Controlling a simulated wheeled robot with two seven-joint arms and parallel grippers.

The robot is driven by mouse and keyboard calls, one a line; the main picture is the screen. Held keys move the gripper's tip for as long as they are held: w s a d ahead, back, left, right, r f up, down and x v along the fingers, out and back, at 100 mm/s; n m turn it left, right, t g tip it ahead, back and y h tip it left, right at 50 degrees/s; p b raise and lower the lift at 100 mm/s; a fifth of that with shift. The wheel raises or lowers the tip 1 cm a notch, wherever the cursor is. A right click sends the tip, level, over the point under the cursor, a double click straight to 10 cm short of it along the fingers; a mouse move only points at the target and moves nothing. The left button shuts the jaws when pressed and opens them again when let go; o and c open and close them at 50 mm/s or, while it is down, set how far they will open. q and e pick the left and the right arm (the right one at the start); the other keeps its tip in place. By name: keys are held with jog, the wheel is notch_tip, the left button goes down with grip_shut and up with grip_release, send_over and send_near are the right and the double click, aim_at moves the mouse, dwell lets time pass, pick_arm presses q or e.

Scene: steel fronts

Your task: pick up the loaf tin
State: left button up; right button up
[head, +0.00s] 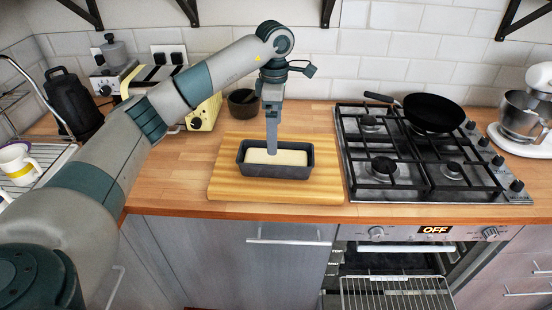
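The loaf tin (252,170) is a dark grey rectangular tin with a pale cream filling. It sits on a wooden cutting board (225,187) on the counter. My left gripper (272,150) reaches down from above, its fingers at the tin's filling or far wall near the middle. From this angle the fingers line up as one strip, so I cannot tell whether they are apart or closed on the tin. My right gripper is not in view.
A gas hob (400,165) with a black frying pan (433,113) is to the right. Below it the oven is open with a wire rack (395,293) out. A dark bowl (242,103), a yellow toaster (205,113) and a kettle (72,100) stand behind. A stand mixer (525,110) is far right.

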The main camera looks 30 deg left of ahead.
pick_arm(q)
jog(key=p, duration=0.2)
send_over(276, 158)
jog(key=f, duration=0.2)
jog(key=w+a+f, duration=0.1)
jog(key=f, duration=0.1)
jog(key=shift+f, duration=0.85)
jog(key=shift+s+d+f+p, duration=0.15)
jog(key=shift+d+f+p, duration=0.1)
jog(key=shift+f+p, duration=0.6)
notch_tip(276, 158, down, 3)
jog(key=shift+d+r+p, duration=0.1)
jog(key=shift+p, duration=0.65)
jog(key=shift+f, duration=0.3)
jog(key=shift+c, duration=0.3)
